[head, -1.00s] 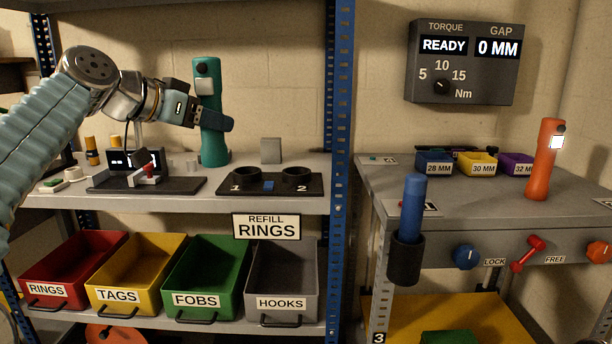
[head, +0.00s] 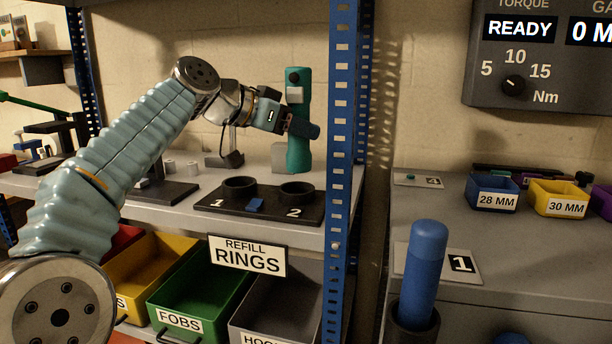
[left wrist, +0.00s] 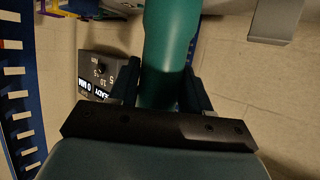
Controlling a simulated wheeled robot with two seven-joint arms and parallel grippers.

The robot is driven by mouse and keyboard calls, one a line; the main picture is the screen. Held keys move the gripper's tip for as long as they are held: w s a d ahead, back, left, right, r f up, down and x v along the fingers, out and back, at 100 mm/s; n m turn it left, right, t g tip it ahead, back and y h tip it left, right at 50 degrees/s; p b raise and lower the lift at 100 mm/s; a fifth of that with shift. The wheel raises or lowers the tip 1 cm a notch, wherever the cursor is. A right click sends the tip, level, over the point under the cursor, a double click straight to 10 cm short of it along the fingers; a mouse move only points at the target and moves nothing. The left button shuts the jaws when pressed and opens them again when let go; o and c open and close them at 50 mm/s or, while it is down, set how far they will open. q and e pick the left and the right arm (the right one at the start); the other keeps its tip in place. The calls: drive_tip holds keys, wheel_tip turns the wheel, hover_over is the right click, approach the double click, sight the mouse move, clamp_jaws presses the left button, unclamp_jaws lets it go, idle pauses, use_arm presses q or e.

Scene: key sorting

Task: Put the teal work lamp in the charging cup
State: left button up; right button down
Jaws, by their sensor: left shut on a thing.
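The teal work lamp (head: 298,152) stands upright in my left gripper (head: 302,128), which is shut around its body. It appears behind cup 2 of the black tray, and I cannot tell whether its base touches the shelf. In the left wrist view the lamp (left wrist: 170,45) runs between the two fingers of my left gripper (left wrist: 160,92). The black tray (head: 222,205) has two dark cups, cup 1 (head: 239,184) and cup 2 (head: 297,188); both look empty. Another dark cup (head: 412,325), on the right bench's front, holds a blue lamp (head: 427,255). My right gripper is out of view.
A blue perforated post (head: 342,130) stands close to the right of the lamp. The REFILL RINGS sign (head: 247,256) hangs at the shelf front above the green bin (head: 180,318). Small blue (head: 490,192) and yellow (head: 556,198) bins sit on the right bench.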

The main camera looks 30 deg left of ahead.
sight(288, 155)
use_arm(q)
wheel_tip(288, 155, down, 5)
drive_tip(key=shift+s+f+b, duration=0.1)
drive_tip(key=shift+b, duration=0.65)
drive_tip(key=shift+c, duration=0.6)
drive_tip(key=shift+f, duration=0.4)
clamp_jaws()
drive_tip(key=o, duration=1)
unclamp_jaws()
drive_tip(key=shift+f, duration=0.15)
drive_tip(key=shift+o, duration=1.3)
drive_tip(key=shift+w+f, duration=0.1)
drive_tip(key=shift+w, duration=0.1)
drive_tip(key=shift+o, duration=0.5)
drive_tip(key=shift+s+r, duration=0.1)
drive_tip(key=shift+r, duration=0.2)
drive_tip(key=shift+s, duration=0.1)
drive_tip(key=v, duration=1.2)
drive_tip(key=shift+b, duration=0.4)
